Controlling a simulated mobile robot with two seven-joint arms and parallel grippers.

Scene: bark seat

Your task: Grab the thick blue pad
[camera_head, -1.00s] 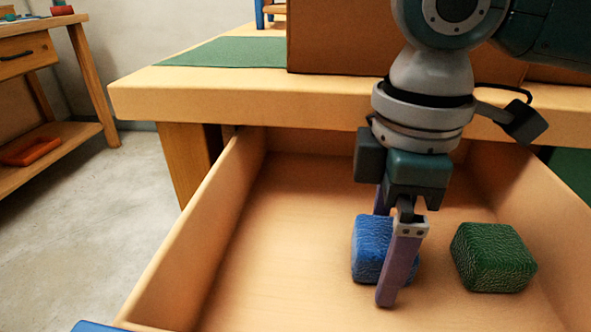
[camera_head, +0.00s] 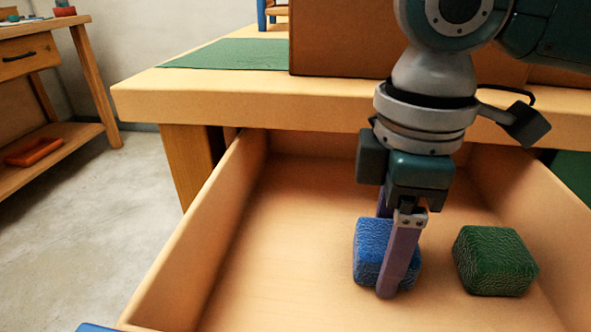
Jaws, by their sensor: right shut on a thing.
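The thick blue pad (camera_head: 371,252) is a textured blue block inside the open wooden drawer. My right gripper (camera_head: 388,262) comes down from above with one purple finger on the near side of the pad and the other mostly hidden behind it. It is shut on the pad, which seems to be at the drawer floor; I cannot tell whether it is lifted. The near finger covers part of the pad's right side. My left gripper is not in view.
A green textured block (camera_head: 494,261) lies in the drawer (camera_head: 285,225) right of the pad, with a small gap. The drawer's left part is bare. Above it is a wooden tabletop (camera_head: 215,86) with a green mat (camera_head: 228,54) and a large brown box (camera_head: 335,45).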

